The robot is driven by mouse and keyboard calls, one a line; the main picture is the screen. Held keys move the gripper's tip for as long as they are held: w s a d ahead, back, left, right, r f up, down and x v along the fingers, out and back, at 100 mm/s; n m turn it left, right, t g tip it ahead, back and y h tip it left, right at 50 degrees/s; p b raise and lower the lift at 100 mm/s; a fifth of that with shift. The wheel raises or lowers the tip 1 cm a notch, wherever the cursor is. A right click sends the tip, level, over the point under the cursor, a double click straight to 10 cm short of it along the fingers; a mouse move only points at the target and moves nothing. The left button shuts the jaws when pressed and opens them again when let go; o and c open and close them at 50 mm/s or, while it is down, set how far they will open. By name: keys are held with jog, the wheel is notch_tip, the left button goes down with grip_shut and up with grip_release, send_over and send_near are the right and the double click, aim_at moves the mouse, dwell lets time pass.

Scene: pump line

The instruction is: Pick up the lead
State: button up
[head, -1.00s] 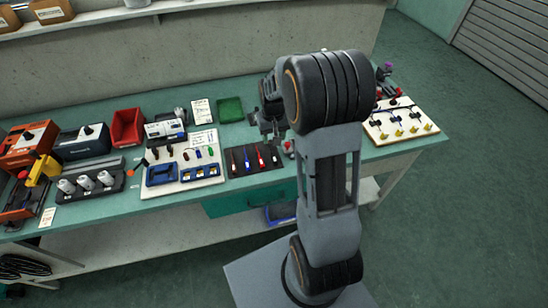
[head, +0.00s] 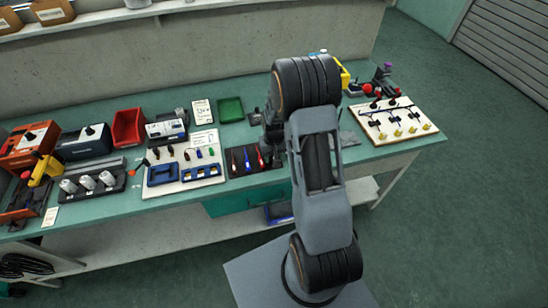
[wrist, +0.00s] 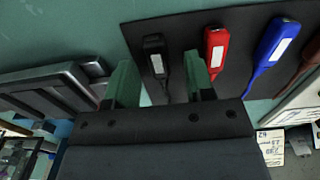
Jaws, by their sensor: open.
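Several leads with coloured handles lie side by side on a dark mat (head: 240,171). In the wrist view I see a black lead (wrist: 154,45), a red lead (wrist: 214,42), a blue lead (wrist: 272,48) and part of a brown-red one (wrist: 311,62), most with pale labels. My gripper (wrist: 158,62) is open, its two green fingers on either side of the black lead, with the right finger close to the red lead. I cannot tell whether they touch. In the head view the black lead and fingertips are hidden by my arm.
Left of the mat is a white board (head: 186,183) with blue trays and small tools. A green tray (head: 230,109) is behind. On the right is a pale board (head: 393,120) with yellow parts. In the wrist view a grey rack (wrist: 50,82) lies near the left finger.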

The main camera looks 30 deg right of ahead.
grip_shut()
dwell(0.5)
